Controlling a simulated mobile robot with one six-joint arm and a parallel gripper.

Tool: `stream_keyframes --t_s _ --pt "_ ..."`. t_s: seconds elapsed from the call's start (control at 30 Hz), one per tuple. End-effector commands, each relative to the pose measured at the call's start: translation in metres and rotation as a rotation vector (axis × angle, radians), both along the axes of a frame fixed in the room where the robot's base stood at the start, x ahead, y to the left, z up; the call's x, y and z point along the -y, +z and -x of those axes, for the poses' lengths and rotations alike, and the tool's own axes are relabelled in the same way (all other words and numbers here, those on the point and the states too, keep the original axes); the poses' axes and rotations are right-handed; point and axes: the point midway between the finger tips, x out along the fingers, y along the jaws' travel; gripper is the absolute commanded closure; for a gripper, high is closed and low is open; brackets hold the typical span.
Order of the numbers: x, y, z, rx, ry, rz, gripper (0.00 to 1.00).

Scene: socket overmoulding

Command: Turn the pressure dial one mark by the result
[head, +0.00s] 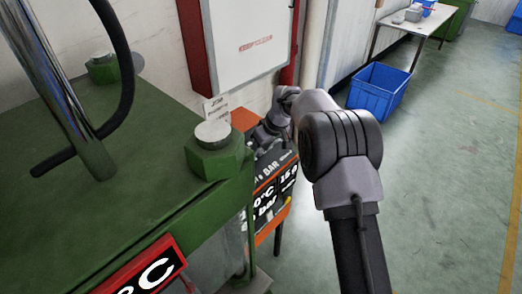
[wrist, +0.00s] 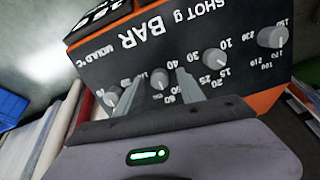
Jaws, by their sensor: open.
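A black control panel with orange edges (wrist: 190,40) fills the upper wrist view, its white lettering upside down, including "BAR" and "SHOT g". Several grey dials sit in a slanting row on it. One dial (wrist: 160,78) lies between the fingers of my gripper (wrist: 158,86), with numbers such as 30, 40 and 60 around it. My gripper is open; contact with the dial cannot be told. Another dial (wrist: 215,57) is just right of the fingers, near 10, 15, 20 and 25. In the head view the panel (head: 272,205) is partly hidden behind the green machine.
The green machine (head: 130,190) with a large bolt (head: 213,150) stands close left of my arm. A red display (head: 145,272) is on its front. A red-edged white cabinet (head: 245,45) is behind. A blue crate (head: 378,90) is on the floor. The floor at right is clear.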

Motion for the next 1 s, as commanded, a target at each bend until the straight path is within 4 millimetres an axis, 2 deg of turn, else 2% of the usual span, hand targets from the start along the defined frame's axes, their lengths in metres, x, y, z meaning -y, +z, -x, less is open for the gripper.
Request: stream_keyframes --t_s 0.23,0.47,0.77,1.0 --pt "-0.0002 -0.0001 -0.0003 0.000 0.000 0.000 0.54" --pt "-0.0001 0.0001 -0.0003 0.000 0.000 0.000 0.99" --pt "0.0000 0.0005 -0.0003 -0.006 -0.017 -0.005 1.00" --pt "0.0003 0.0018 -0.0007 -0.048 -0.126 -0.038 1.00"
